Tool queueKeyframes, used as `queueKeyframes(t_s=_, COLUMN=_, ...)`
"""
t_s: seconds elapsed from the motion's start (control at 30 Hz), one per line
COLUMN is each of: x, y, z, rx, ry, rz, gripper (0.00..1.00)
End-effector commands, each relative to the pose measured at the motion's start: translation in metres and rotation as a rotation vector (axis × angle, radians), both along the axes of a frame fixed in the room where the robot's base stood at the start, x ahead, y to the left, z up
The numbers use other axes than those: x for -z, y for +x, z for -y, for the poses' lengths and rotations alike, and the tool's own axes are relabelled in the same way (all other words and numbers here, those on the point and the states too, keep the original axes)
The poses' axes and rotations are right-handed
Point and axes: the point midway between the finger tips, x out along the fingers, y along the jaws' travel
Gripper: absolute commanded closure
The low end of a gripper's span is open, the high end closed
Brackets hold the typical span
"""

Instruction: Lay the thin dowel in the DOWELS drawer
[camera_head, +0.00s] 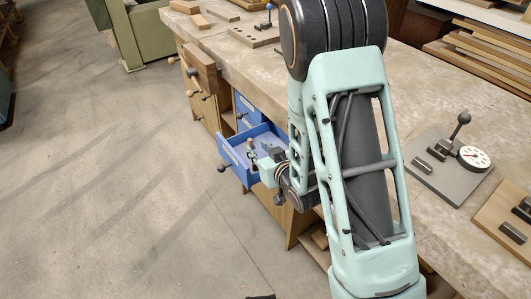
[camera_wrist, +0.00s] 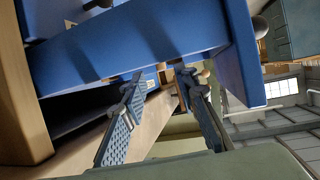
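A blue drawer (camera_head: 229,153) stands pulled out from the bench in the head view. It has a pale label on its front, too small to read. My gripper (camera_head: 252,155) is at this drawer, over its near side. In the wrist view the two finger pads (camera_wrist: 162,85) stand apart, beside a large blue drawer panel (camera_wrist: 150,40). A small tan-topped upright piece (camera_head: 250,142) shows by my fingertips in the head view. I cannot tell whether it is the thin dowel. No dowel shows clearly between the pads.
Another blue drawer (camera_head: 246,112) is behind the open one. The workbench top (camera_head: 232,47) carries a holed wooden block (camera_head: 250,37) and, at right, a grey plate with a dial gauge (camera_head: 474,157). Wooden vise handles stick out at the far left. The floor (camera_head: 110,180) is clear.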

Motion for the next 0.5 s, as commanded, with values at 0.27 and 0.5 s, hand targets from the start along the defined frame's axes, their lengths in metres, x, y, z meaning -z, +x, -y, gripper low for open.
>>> queueKeyframes(t_s=0.27, x=-0.019, y=-0.03, z=0.014, rx=-0.002, ry=-0.001, rz=-0.004, gripper=0.72)
queueKeyframes(t_s=0.5, x=-0.023, y=-0.038, z=0.017, rx=-0.002, ry=-0.001, rz=-0.005, gripper=0.72)
